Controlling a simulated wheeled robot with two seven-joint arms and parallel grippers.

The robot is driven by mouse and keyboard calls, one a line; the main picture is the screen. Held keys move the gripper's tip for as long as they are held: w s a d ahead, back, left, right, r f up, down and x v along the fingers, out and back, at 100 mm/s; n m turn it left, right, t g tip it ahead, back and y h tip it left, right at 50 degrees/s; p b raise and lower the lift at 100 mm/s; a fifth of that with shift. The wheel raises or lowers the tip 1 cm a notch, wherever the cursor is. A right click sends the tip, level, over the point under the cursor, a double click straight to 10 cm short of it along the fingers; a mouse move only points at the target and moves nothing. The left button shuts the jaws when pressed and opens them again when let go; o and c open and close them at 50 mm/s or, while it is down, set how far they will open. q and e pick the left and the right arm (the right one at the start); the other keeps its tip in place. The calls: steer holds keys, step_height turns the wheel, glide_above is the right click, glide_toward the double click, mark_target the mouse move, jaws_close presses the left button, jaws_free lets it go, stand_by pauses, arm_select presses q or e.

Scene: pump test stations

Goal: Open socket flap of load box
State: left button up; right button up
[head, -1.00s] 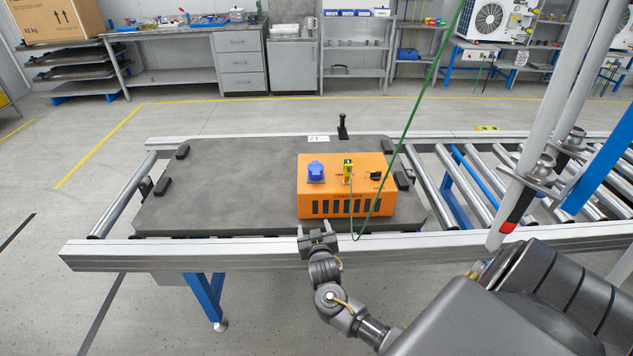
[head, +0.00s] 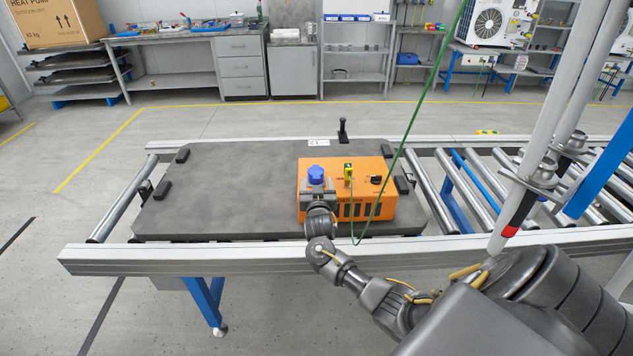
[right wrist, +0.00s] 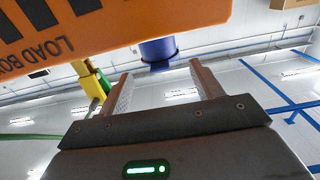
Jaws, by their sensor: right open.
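The orange load box (head: 372,180) sits on the dark grey pallet at its front right. Its blue socket flap (head: 317,174) is on the box's top left and looks closed. My right gripper (head: 319,187) is just in front of the flap, at the box's front edge, and hides part of the front face. In the right wrist view the fingers (right wrist: 158,90) are apart and empty, with the blue flap (right wrist: 158,50) beyond them, between their tips. The load box (right wrist: 130,22) fills the top left there. My left gripper is not in view.
A yellow plug (head: 348,174) with a green cable (head: 408,135) stands beside the flap, and a black knob (head: 376,180) is farther right. The pallet (head: 225,200) is bare left of the box. A conveyor rail (head: 200,255) runs along the front.

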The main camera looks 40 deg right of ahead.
steer(key=shift+x, duration=0.9)
steer(key=shift+c, duration=0.2)
